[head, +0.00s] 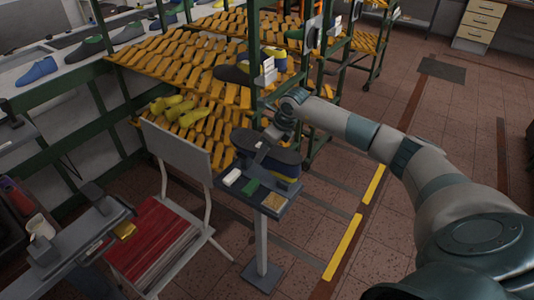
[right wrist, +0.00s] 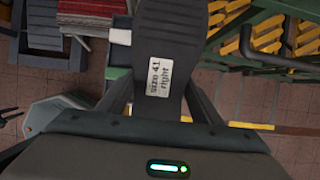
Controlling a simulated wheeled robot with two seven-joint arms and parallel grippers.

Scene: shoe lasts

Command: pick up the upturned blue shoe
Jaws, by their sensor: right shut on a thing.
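The upturned blue shoe (head: 284,156) is at the small grey stand in the middle of the head view. Its dark sole faces up, and blue shows along its lower side. In the right wrist view the dark sole (right wrist: 170,35) carries a white label reading "SIZE 41 right". My right gripper (head: 267,143) comes down over the shoe from above. Its two fingers lie on either side of the sole in the right wrist view (right wrist: 163,98), shut on the shoe. Whether the shoe still touches the stand cannot be told.
The stand's top (head: 229,195) also bears a white block (head: 231,177), a green piece (head: 250,187) and a tan piece (head: 273,201). A chair with a red seat (head: 155,245) stands to the left. A rack with slatted orange shelves (head: 160,60) and yellow lasts (head: 172,108) is behind.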

